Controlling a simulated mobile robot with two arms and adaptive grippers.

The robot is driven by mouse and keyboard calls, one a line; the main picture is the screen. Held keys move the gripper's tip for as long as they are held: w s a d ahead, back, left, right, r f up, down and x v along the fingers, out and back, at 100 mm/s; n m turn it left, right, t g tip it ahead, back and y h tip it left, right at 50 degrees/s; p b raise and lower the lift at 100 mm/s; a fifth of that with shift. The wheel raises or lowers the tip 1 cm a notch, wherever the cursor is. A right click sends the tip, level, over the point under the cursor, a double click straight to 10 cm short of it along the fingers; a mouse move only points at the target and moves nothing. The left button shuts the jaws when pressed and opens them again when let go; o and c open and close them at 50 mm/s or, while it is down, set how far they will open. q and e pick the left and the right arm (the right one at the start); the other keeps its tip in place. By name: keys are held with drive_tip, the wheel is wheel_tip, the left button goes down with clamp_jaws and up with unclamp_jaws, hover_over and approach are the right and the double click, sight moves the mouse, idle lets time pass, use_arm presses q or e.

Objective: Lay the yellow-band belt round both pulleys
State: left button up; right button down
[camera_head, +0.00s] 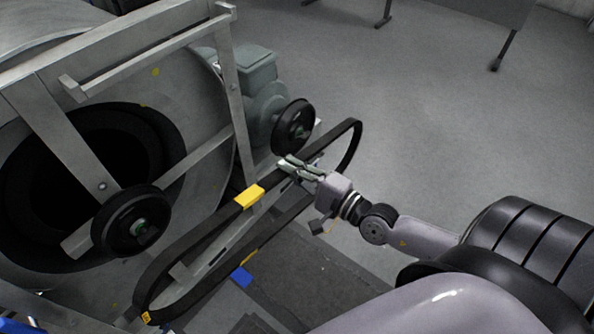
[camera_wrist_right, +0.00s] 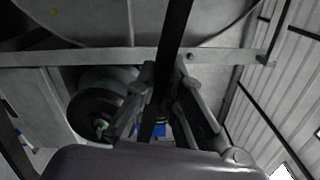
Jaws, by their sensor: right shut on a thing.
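The black belt (camera_head: 205,242) with a yellow band (camera_head: 249,196) hangs in a long loop in front of the machine, off both pulleys. My right gripper (camera_head: 291,168) is shut on the belt's upper run near its right end. In the right wrist view the belt (camera_wrist_right: 177,40) passes between the fingers of the right gripper (camera_wrist_right: 165,90). The larger left pulley (camera_head: 132,221) sits at the drum's hub, behind the belt. The smaller right pulley (camera_head: 293,127) sits by the grey-green motor, just beyond the gripper. My left gripper is not in view.
A metal frame (camera_head: 232,90) stands between the pulleys, with a large drum behind it. The grey-green motor (camera_head: 258,75) is beside the small pulley. Open floor (camera_head: 420,120) lies to the right.

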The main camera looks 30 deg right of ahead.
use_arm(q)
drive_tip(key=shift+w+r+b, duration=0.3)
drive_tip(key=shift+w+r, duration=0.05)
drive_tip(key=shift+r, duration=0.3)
use_arm(e)
drive_tip(key=x, duration=1.7)
drive_tip(key=shift+w, duration=0.25)
idle(0.5)
drive_tip(key=shift+a, duration=0.15)
drive_tip(key=shift+f, duration=0.1)
idle(0.4)
